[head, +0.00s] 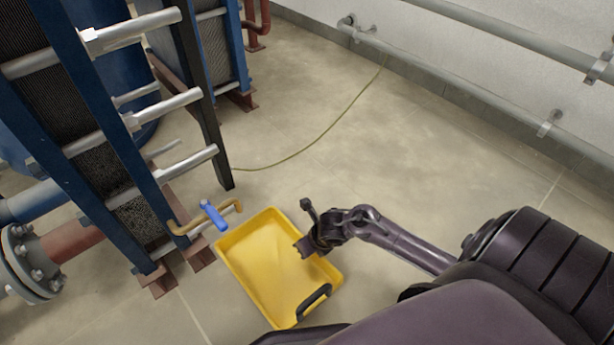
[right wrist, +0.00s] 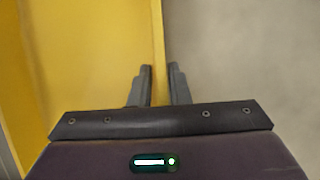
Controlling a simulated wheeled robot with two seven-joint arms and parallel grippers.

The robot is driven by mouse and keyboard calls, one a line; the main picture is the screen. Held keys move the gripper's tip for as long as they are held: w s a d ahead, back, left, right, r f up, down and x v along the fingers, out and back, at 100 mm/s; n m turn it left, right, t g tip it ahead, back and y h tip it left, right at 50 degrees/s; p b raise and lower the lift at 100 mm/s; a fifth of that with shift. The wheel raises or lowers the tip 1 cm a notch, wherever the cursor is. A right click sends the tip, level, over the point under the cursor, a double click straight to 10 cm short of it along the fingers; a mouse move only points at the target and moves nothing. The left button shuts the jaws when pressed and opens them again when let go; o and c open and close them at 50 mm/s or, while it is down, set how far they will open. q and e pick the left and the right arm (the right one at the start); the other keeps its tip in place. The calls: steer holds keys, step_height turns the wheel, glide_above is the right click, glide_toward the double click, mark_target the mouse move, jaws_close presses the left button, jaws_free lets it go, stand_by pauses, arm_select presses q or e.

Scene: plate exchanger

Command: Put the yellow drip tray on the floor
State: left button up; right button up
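The yellow drip tray (head: 262,262) is a shallow rectangular tray with a black handle (head: 315,303) at its near end. It shows in the lower middle of the head view, in front of the plate exchanger. My right gripper (head: 303,248) is at the tray's right long side. In the right wrist view its fingers (right wrist: 160,83) lie close on either side of the tray's yellow wall (right wrist: 158,40) and look shut on it. Whether the tray's underside touches the floor (head: 385,155) cannot be told. My left gripper is not in view.
The plate exchanger (head: 95,130), with a blue frame and silver bolts, stands at left. A brown pipe with a blue valve handle (head: 208,217) is just beyond the tray's far left corner. A thin yellowish line (head: 325,137) crosses the floor. The floor toward the wall is clear.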

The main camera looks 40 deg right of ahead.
steer(key=shift+o, duration=0.7)
